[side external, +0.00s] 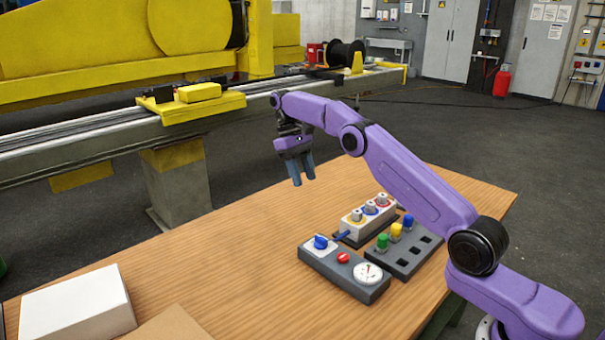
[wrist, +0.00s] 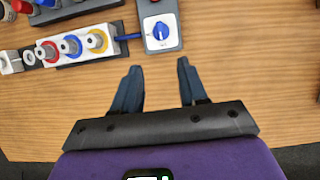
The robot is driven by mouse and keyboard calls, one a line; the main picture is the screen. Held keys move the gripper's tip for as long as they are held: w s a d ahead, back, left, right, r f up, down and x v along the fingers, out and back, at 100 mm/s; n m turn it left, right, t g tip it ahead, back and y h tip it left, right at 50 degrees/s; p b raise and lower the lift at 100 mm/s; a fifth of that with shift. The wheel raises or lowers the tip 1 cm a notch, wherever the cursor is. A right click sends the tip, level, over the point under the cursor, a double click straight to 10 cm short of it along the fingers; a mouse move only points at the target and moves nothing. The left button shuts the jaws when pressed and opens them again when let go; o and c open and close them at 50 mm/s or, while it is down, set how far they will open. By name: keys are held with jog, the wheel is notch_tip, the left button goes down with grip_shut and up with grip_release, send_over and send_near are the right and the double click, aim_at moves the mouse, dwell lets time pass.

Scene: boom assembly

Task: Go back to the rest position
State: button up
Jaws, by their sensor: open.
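My gripper (side external: 302,170) hangs in the air above the wooden table, left of and higher than the devices on it. Its blue-grey fingers are apart with nothing between them, as the wrist view also shows (wrist: 155,80). My purple arm reaches up and left from its base at the lower right. No separate marker of a rest position shows.
On the table (side external: 215,262) are a control box (side external: 345,272) with blue knob, red button and gauge, a white connector block (side external: 367,218), and a dark rack (side external: 405,255) with colored plugs. A white box (side external: 78,303) stands front left. Yellow machinery (side external: 200,105) is behind.

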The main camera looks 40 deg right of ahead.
jog(key=shift+a, duration=0.1)
jog(key=s+a+r+n+t+h, duration=0.1)
jog(key=s+a+r+n, duration=0.2)
jog(key=s+a, duration=0.5)
jog(key=s+a+r+n+t, duration=0.2)
jog(key=s+a+r+n, duration=0.1)
jog(key=s+a, duration=0.45)
jog(key=s+d+f+n, duration=0.1)
jog(key=s+f+n, duration=0.1)
jog(key=s, duration=0.7)
jog(key=s+d+f+n+t+y, duration=0.1)
jog(key=s+d+f+n, duration=0.1)
jog(key=s, duration=0.7)
jog(key=s+d+f+n, duration=0.2)
jog(key=s, duration=0.8)
jog(key=shift+t, duration=0.3)
jog(key=shift+w, duration=0.1)
